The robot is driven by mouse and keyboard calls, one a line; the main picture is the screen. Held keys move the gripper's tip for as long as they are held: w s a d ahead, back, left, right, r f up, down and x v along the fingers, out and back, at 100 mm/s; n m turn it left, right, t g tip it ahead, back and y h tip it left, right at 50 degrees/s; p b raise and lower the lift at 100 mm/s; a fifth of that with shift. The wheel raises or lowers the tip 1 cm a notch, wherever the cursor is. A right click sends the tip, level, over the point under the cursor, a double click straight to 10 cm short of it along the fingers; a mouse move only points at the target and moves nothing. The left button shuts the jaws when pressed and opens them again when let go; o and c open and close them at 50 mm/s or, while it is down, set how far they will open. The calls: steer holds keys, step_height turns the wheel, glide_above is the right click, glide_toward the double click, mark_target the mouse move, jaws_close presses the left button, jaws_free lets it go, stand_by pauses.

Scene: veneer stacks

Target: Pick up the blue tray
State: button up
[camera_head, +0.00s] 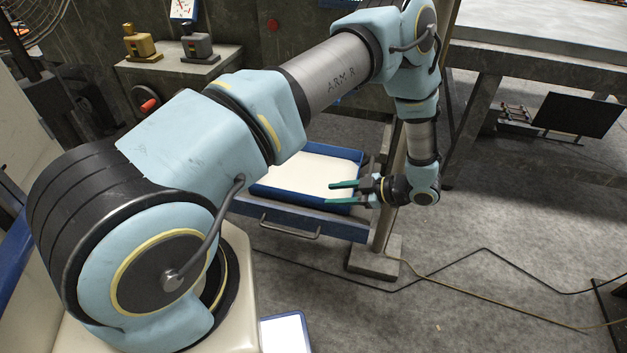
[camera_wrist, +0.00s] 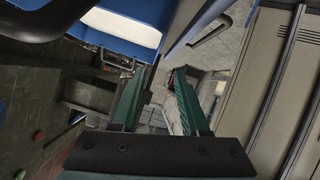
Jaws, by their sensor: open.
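The blue tray (camera_head: 335,151) has a blue rim and a whitish inside. It lies in a pulled-out drawer beyond my arm, which hides its left part. In the wrist view the blue tray (camera_wrist: 128,42) shows at the upper left, cut by the frame's top. My gripper (camera_head: 330,193) is open, with teal fingers pointing left over the tray's front right corner in the head view. In the wrist view my gripper (camera_wrist: 160,82) has nothing between its fingers, and the tray is to their left. I cannot tell whether a finger touches the rim.
The drawer front has a bar handle (camera_head: 290,228). A post with a foot (camera_head: 374,262) stands just right of the drawer. A cabinet (camera_head: 185,75) with small gadgets is behind my arm. A table (camera_head: 545,58) is at the upper right. Cables cross the otherwise open floor at right.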

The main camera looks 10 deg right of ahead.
mark_target(306, 195)
steer(key=p+x, duration=0.1)
steer(key=x, duration=0.3)
steer(key=shift+w+a, duration=0.2)
steer(key=shift+a, duration=0.05)
steer(key=shift+p+x, duration=0.95)
steer(key=shift+x, duration=2.05)
steer(key=shift+w+d, duration=0.15)
steer(key=shift+w, duration=0.05)
jaws_close()
